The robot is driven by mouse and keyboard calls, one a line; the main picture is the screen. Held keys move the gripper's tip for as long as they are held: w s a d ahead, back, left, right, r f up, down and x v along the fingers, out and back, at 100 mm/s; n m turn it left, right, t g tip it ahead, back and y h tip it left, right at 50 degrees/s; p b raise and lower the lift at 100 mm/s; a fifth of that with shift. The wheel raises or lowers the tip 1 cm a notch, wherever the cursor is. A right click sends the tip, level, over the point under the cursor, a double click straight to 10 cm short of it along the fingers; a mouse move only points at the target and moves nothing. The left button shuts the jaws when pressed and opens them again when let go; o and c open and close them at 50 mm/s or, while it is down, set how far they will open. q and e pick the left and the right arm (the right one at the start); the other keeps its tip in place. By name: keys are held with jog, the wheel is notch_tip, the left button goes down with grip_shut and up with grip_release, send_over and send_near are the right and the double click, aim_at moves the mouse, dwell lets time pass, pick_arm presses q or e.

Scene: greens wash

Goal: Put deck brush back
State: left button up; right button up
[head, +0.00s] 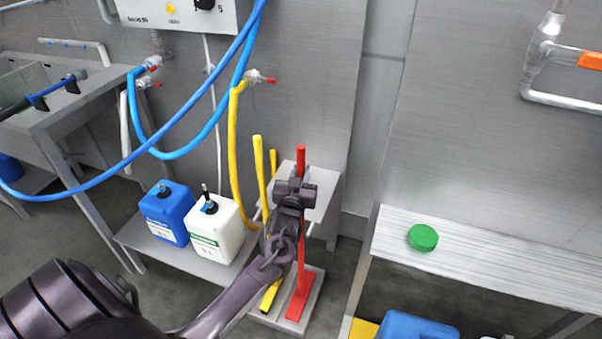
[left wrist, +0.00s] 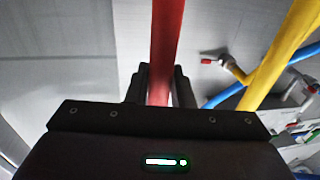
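The deck brush appears to be the red long-handled tool (head: 301,155), standing nearly upright with its red foot (head: 298,306) in a low grey tray (head: 315,300). My left gripper (head: 296,186) is at the upper part of its handle, below the top end. In the left wrist view the red handle (left wrist: 166,45) runs between the two fingers (left wrist: 160,88), which lie close against both sides. The gripper looks shut on it. My left arm hides part of the handle. My right gripper is not in view.
Yellow handles (head: 260,180) stand just left of the red one. A blue jug (head: 168,215) and a white jug (head: 214,232) sit on a low shelf. A yellow hose (head: 233,150) hangs nearby. A steel bench (head: 480,255) with a green lid (head: 423,238) is at right.

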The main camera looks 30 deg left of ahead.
pick_arm(q)
jog(key=o, duration=0.4)
jog(key=shift+w, duration=0.1)
jog(key=shift+o, duration=0.2)
jog(key=shift+r, duration=0.25)
jog(key=v, duration=1.2)
jog(key=shift+f, duration=0.15)
